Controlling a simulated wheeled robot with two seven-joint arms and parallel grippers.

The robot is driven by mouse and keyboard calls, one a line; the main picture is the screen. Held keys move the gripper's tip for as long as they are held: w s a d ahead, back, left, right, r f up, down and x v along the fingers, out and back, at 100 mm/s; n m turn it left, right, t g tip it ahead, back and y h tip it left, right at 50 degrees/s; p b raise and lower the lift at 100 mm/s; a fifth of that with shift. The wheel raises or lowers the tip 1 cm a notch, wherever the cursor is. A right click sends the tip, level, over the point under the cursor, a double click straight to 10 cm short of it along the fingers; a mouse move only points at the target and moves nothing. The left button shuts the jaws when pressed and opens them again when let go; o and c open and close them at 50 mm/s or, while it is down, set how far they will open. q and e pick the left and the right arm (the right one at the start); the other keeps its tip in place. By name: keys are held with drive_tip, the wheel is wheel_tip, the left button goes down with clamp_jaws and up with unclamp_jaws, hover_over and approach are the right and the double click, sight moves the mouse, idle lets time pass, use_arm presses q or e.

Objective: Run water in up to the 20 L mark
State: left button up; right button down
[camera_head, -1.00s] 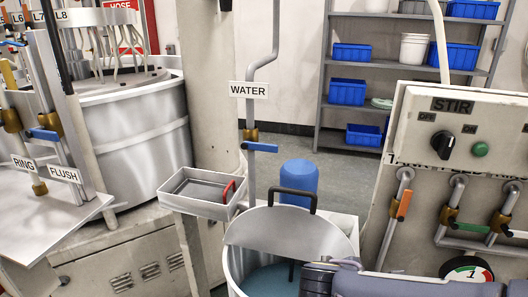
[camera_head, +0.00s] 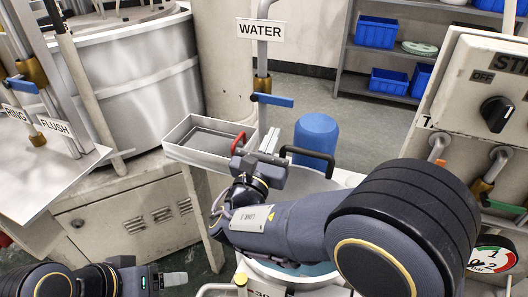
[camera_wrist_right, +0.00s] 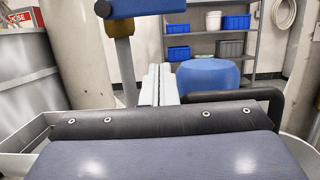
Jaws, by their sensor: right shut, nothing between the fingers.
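The water pipe carries a WATER sign (camera_head: 261,29) and a brass valve with a blue lever handle (camera_head: 273,100). The lever points to the right. It also shows at the top of the right wrist view (camera_wrist_right: 140,8). My right gripper (camera_head: 270,141) is shut and empty, just below the lever and apart from it. Its fingers (camera_wrist_right: 159,84) point up toward the valve. The round tank (camera_head: 270,275) below is mostly hidden by my right arm; some bluish water shows inside. The 20 L mark cannot be made out. My left gripper (camera_head: 173,280) is low at the left, its jaw gap unclear.
A metal tray (camera_head: 190,155) with a red-handled item is left of the pipe. A blue container (camera_head: 316,140) stands right of it, by the lid's black handle (camera_head: 310,157). The STIR panel (camera_head: 480,90) bounds the right side. Shelves (camera_head: 350,75) stand behind.

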sight(281, 104)
drive_tip(key=shift+w+d+r+p, duration=0.1)
drive_tip(key=shift+w+r+p, duration=0.15)
drive_tip(key=shift+r, duration=0.45)
drive_tip(key=shift+w+d+r+p, duration=0.1)
drive_tip(key=shift+r+p, duration=0.15)
drive_tip(key=shift+r, duration=0.5)
drive_tip(key=shift+w+r+p, duration=0.2)
drive_tip(key=shift+r+p, duration=0.05)
drive_tip(key=shift+r, duration=0.45)
drive_tip(key=r+n+p, duration=0.1)
drive_tip(key=n+p, duration=0.1)
drive_tip(key=r+n+y+p, duration=0.1)
drive_tip(key=n+p, duration=0.1)
drive_tip(key=p, duration=0.1)
drive_tip(key=shift+s+d+r, duration=0.1)
drive_tip(key=shift+d+r, duration=0.05)
drive_tip(key=shift+d, duration=0.2)
drive_tip(key=shift+r, duration=0.15)
